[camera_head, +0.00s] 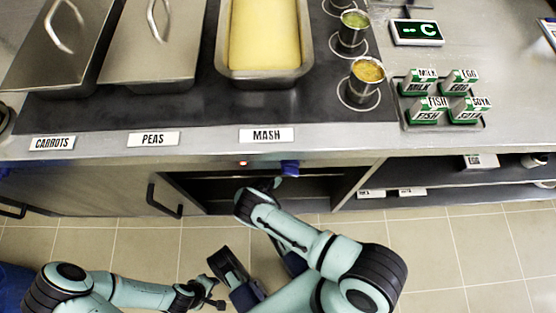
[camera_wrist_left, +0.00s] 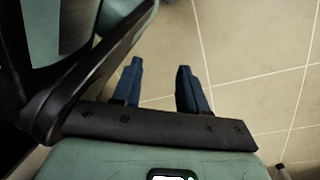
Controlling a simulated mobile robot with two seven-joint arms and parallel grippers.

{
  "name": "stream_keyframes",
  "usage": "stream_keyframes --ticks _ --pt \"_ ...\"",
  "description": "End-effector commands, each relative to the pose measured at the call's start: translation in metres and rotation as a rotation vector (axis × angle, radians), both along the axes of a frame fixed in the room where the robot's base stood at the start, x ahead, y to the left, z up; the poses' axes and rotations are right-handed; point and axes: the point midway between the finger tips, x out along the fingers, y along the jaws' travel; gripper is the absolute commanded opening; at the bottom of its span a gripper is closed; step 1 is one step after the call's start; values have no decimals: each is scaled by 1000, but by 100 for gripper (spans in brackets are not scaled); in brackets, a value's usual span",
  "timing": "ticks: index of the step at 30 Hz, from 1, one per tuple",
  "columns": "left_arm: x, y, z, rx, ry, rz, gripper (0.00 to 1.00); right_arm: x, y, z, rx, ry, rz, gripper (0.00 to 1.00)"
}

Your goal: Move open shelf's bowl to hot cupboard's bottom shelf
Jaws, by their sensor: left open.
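The hot cupboard (camera_head: 230,188) is under the counter, with a dark open front and its inside mostly hidden by the counter edge and my right arm. The open shelf (camera_head: 455,195) is under the counter at the right. I cannot clearly make out a bowl there. A small blue thing (camera_head: 289,167) shows at the counter edge, by the end of my right arm; I cannot tell what it is. My right gripper is not clear there. My left gripper (camera_head: 214,293) is low over the floor, away from the cupboard. Its two blue fingers (camera_wrist_left: 160,88) are apart, with only floor between them.
On the counter are a carrots pan (camera_head: 60,50), a peas pan (camera_head: 155,50) and an open mash pan (camera_head: 265,40). Two small pots, a display (camera_head: 416,32) and several labelled cartons stand at the right. A door handle (camera_head: 160,200) projects left of the opening. Tiled floor (camera_head: 130,240) is clear.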

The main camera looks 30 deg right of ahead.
Motion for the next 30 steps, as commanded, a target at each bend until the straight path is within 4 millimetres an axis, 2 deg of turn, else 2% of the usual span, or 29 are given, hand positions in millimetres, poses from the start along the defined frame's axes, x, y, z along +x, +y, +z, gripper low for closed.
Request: stream_keyframes --ticks 5,15,21,30 --pt "6 0 5 3 -21 -1 43 -2 3 4 1 0 1 44" --pt "49 -6 39 11 -166 -13 43 -34 58 33 1 1 4 44" --pt "67 -9 53 14 -226 -16 43 -51 84 44 0 1 2 44" --pt "74 -10 58 15 -248 -17 43 -59 95 48 0 1 0 44"
